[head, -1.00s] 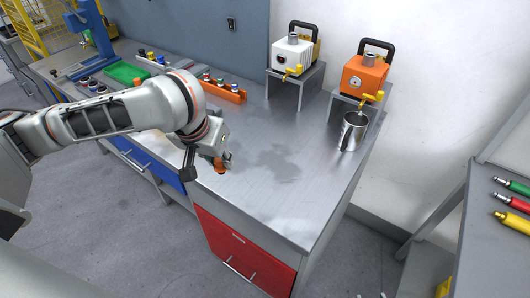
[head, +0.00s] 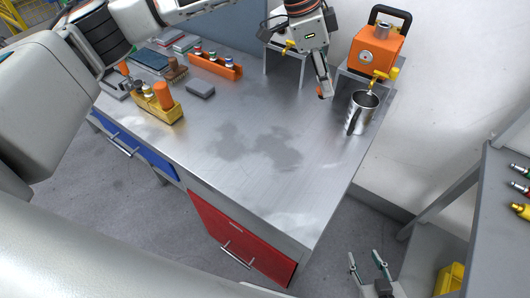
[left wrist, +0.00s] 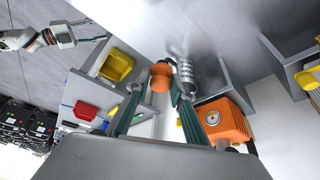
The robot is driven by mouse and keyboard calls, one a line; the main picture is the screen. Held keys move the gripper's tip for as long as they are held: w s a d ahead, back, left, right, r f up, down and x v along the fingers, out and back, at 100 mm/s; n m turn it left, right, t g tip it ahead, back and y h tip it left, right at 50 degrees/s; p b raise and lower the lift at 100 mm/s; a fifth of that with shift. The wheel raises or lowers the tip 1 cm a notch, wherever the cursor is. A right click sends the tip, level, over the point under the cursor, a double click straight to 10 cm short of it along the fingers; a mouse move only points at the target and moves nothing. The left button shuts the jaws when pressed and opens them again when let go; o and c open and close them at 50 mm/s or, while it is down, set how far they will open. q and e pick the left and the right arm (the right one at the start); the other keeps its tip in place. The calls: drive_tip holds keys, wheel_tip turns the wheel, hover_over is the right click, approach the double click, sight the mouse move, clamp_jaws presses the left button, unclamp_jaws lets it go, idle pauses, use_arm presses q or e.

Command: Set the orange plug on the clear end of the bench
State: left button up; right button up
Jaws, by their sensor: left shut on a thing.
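My left gripper (head: 320,88) is shut on the orange plug (head: 320,92). It hangs over the far right part of the bench (head: 290,190), just left of the metal mug. In the left wrist view the plug (left wrist: 160,80) shows between the two fingertips (left wrist: 158,92), apart from the bench surface. The bench's near right end is bare metal with a dark smudge. My right gripper (head: 367,265) is low at the front right, off the bench, with its fingers apart and empty.
A metal mug (head: 364,110) stands under the spout of the orange machine (head: 380,50). A yellow holder with orange pieces (head: 158,108), a grey block (head: 200,90) and an orange rack (head: 214,65) stand at the left. A grey side table (head: 495,170) is at the right.

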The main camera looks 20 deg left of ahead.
use_arm(q)
drive_tip(key=d+r+m, duration=0.1)
drive_tip(key=d, duration=0.1)
drive_tip(key=b, duration=0.2)
approach(326, 146)
drive_tip(key=shift+g, duration=0.3)
drive_tip(key=shift+w+x, duration=0.2)
drive_tip(key=shift+x, duration=2)
drive_tip(key=shift+m, duration=0.3)
use_arm(e)
drive_tip(key=shift+w+f, duration=0.25)
drive_tip(key=shift+f, duration=0.4)
drive_tip(key=shift+r, duration=0.1)
use_arm(q)
drive_tip(key=o, duration=0.9)
drive_tip(key=shift+c, duration=0.2)
drive_tip(key=shift+o, duration=0.3)
use_arm(e)
drive_tip(key=shift+s+f, duration=0.1)
drive_tip(key=shift+f, duration=0.2)
